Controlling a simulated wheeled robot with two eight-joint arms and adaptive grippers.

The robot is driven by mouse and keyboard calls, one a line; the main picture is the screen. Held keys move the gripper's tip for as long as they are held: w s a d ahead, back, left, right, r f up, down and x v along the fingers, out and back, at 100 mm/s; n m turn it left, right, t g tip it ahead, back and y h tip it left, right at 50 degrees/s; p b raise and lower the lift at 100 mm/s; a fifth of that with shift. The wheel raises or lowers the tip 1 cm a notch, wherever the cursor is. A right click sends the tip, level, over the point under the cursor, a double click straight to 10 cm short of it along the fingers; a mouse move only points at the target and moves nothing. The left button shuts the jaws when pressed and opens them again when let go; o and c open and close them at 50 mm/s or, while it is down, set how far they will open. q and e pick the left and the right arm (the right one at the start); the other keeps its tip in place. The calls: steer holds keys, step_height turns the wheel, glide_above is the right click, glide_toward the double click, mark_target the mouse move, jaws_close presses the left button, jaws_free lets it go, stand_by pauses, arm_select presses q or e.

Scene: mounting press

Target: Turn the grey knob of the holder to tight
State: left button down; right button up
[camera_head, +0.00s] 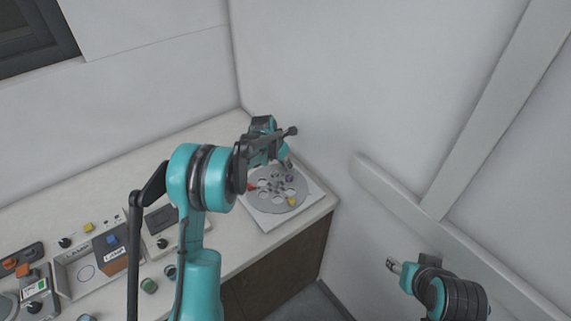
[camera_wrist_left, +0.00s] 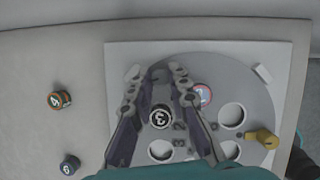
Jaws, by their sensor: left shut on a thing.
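The holder is a round grey plate with holes (camera_head: 262,201) on a white square base; it also fills the right of the left wrist view (camera_wrist_left: 270,105). My left gripper (camera_head: 287,166) reaches down over its far side. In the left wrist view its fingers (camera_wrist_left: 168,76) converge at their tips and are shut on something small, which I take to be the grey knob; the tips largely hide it. A black piece marked 3 (camera_wrist_left: 160,117) shows between the fingers, nearer the camera's lower edge. My right gripper (camera_head: 393,265) hangs off the counter, away from the holder.
A yellow knob (camera_wrist_left: 262,138) and a red-rimmed piece (camera_wrist_left: 203,94) are on the plate. Loose round pieces marked 4 (camera_wrist_left: 60,99) and 6 (camera_wrist_left: 69,165) lie on the counter. Walls close in behind the holder.

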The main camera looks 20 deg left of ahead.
arm_select(q)
steer(key=m+h, duration=0.1)
steer(key=m, duration=0.2)
steer(key=m+g+h, duration=0.1)
steer(key=m, duration=0.2)
steer(key=shift+w+a+g, duration=0.15)
steer(key=shift+g, duration=0.15)
steer(key=m+g, duration=0.1)
steer(key=m, duration=0.2)
steer(key=m+g+p, duration=0.1)
steer(key=m, duration=0.2)
steer(key=shift+w+m+h, duration=0.15)
steer(key=shift+m+h, duration=0.15)
steer(key=shift+m, duration=0.1)
steer(key=m+g+p, duration=0.1)
steer(key=m+g, duration=0.1)
steer(key=m, duration=0.2)
steer(key=shift+w, duration=0.1)
steer(key=shift+m+g+y+p, duration=0.35)
steer(key=shift+m+p, duration=0.1)
steer(key=shift+m, duration=0.65)
steer(key=shift+m+g+y+p, duration=0.35)
steer(key=shift+m+p, duration=0.05)
steer(key=shift+m, duration=0.7)
steer(key=c, duration=1.4)
jaws_free()
steer(key=shift+w, duration=0.1)
steer(key=shift+c, duration=0.2)
